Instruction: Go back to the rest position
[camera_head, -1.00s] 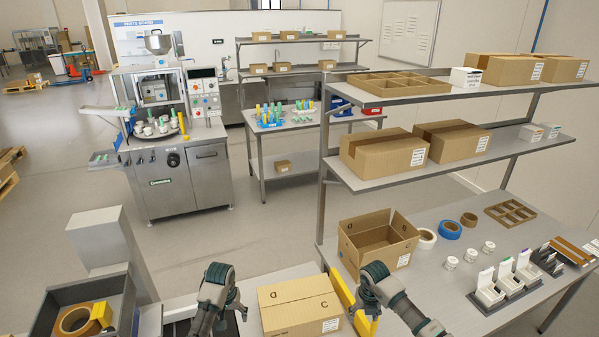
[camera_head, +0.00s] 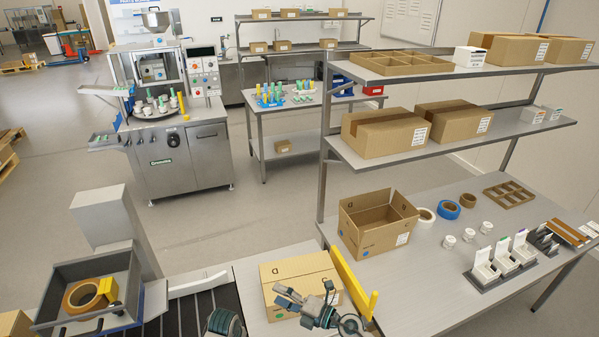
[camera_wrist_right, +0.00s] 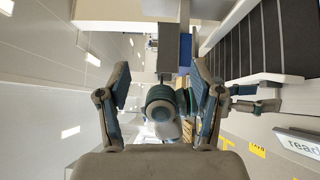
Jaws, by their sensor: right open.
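My right gripper (camera_head: 303,292) is at the bottom middle of the head view. It appears in front of the closed carton (camera_head: 292,271) and hides part of its front. Its fingers are spread, with nothing held between them. In the right wrist view the two fingers of my right gripper (camera_wrist_right: 162,82) stand wide apart, with a rounded green-grey part, likely of my own arm, behind the gap. Only a round dark link of my left arm shows at the bottom edge of the head view. My left gripper is out of the frame.
A yellow bar (camera_head: 352,283) stands beside the closed carton. An open carton (camera_head: 375,238) is on the right bench, with tape rolls and small white jars. A grey bin (camera_head: 68,275) with tape is at left. A shelf post (camera_head: 324,150) rises behind the bench.

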